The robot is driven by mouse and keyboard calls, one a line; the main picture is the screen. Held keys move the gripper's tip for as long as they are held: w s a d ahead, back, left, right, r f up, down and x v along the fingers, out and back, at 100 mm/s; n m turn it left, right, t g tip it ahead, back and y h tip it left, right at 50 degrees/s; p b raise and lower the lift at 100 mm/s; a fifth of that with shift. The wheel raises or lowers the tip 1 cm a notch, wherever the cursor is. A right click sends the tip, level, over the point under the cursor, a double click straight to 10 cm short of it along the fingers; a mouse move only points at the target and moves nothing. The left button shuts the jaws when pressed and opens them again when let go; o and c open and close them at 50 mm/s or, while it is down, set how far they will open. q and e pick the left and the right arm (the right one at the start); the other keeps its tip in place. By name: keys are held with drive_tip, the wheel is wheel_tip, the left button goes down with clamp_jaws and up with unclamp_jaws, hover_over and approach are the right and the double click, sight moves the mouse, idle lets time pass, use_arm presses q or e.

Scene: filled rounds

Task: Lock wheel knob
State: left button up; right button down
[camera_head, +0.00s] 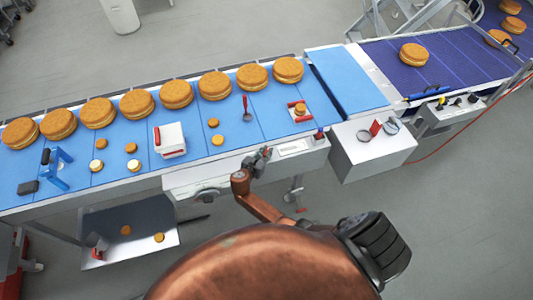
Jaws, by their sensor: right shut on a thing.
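A grey handwheel (208,195) sits on the white front panel (180,184) below the blue conveyor. My right gripper (263,155) is at the conveyor's front edge, to the right of the wheel and apart from it. It is shut on a small part with red on it, mostly hidden by the fingers; I cannot tell whether this is the wheel's knob. My copper right arm comes up from below. My left gripper is not in view.
The blue conveyor (95,179) carries a back row of several large filled rounds (177,94), with small rounds in front. A white box with a red handle (169,140) stands on it. A grey box (370,150) is at the right. A tray (100,222) hangs below left.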

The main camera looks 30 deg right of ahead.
drive_tip(key=m+g+b, duration=0.2)
drive_tip(key=g+b, duration=0.1)
drive_tip(key=m+g+h+b, duration=0.1)
drive_tip(key=m+g+b, duration=0.2)
drive_tip(key=b, duration=0.1)
drive_tip(key=m+g+h+b, duration=0.1)
drive_tip(key=m+g+b, duration=0.2)
drive_tip(key=b, duration=0.1)
drive_tip(key=shift+f, duration=0.25)
drive_tip(key=shift+r+m+g+b, duration=0.2)
drive_tip(key=shift+m+g+b, duration=0.45)
drive_tip(key=shift+b, duration=0.45)
drive_tip(key=c, duration=1.9)
unclamp_jaws()
drive_tip(key=shift+r, duration=0.1)
